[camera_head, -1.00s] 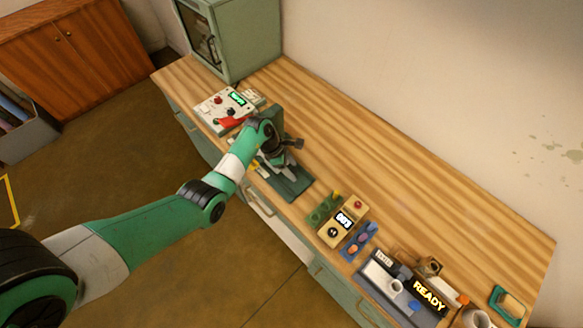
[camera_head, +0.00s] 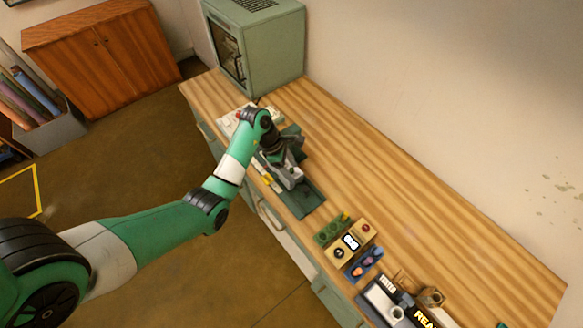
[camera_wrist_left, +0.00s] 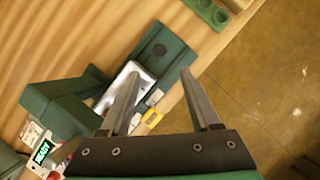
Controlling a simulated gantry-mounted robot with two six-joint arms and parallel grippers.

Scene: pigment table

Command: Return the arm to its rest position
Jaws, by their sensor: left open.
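My left arm reaches in from the left in the head view, and its green and white links cross over the floor to the bench. My left gripper (camera_head: 290,178) is over the bench, above a dark green tray or mat (camera_head: 306,201). In the left wrist view the two fingers of the left gripper (camera_wrist_left: 158,92) stand wide apart with nothing between them that they hold. Below them are a dark green piece (camera_wrist_left: 168,50), a silvery-white part and a small yellow item (camera_wrist_left: 152,118). My right gripper is not in view.
A green cabinet (camera_head: 262,45) stands at the bench's far end, beside a white control panel (camera_head: 230,121) partly hidden by my arm. Toward the near end are a device with a lit display (camera_head: 351,242), blue (camera_head: 366,262) and green (camera_head: 330,230) holders. The bench's wall side is clear.

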